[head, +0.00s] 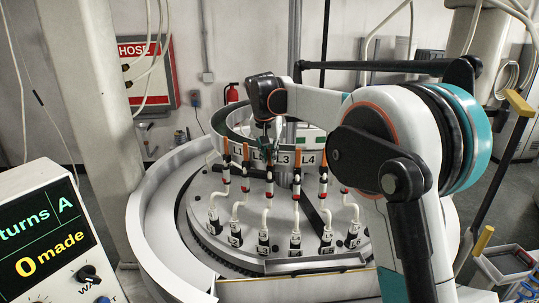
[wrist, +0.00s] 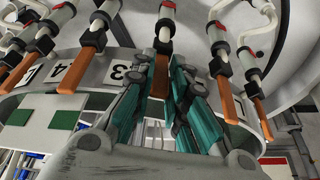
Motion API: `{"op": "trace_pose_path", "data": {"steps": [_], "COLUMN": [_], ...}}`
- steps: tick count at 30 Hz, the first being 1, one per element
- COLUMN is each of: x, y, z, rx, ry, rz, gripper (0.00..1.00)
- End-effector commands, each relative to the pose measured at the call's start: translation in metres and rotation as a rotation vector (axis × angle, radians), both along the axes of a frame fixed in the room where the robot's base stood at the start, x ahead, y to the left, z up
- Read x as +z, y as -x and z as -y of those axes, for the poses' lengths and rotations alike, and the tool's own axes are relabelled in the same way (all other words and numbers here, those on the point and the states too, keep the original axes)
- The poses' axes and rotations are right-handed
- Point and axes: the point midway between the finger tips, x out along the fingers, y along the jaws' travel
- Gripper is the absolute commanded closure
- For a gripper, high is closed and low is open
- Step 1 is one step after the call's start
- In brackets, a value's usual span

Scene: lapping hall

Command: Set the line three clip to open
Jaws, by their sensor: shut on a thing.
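The line three clip (wrist: 161,72) has an orange lever, with a dark body and a white hose end behind it. It is the one beside the L3 label, which shows upside down in the wrist view (wrist: 122,72) and upright in the head view (head: 283,158). My gripper (wrist: 160,88) has its teal fingers on either side of the orange lever, shut on it. The fingers hide the lever's sides and part of the label. The lever lies roughly in line with its hose; whether it stands open or closed I cannot tell.
Similar orange-levered clips stand close on both sides, including the L4 one (head: 297,155). A curved white rim (head: 160,220) surrounds the round machine plate. A display box (head: 40,240) at the left reads "turns A" and "0 made". A hose sign (head: 140,65) hangs behind.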

Motion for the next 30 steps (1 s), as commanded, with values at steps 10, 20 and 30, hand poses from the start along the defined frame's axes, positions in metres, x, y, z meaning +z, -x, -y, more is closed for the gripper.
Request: {"op": "trace_pose_path", "data": {"steps": [10,20,30], "x": [0.002,0.001,0.038], "y": [-0.001,0.0,0.013], "z": [0.0,0.0,-0.005], "rx": [0.0,0.0,0.0], "ry": [0.0,0.0,0.0], "rz": [0.004,0.002,0.002], "gripper": [0.7,0.65,0.65]}}
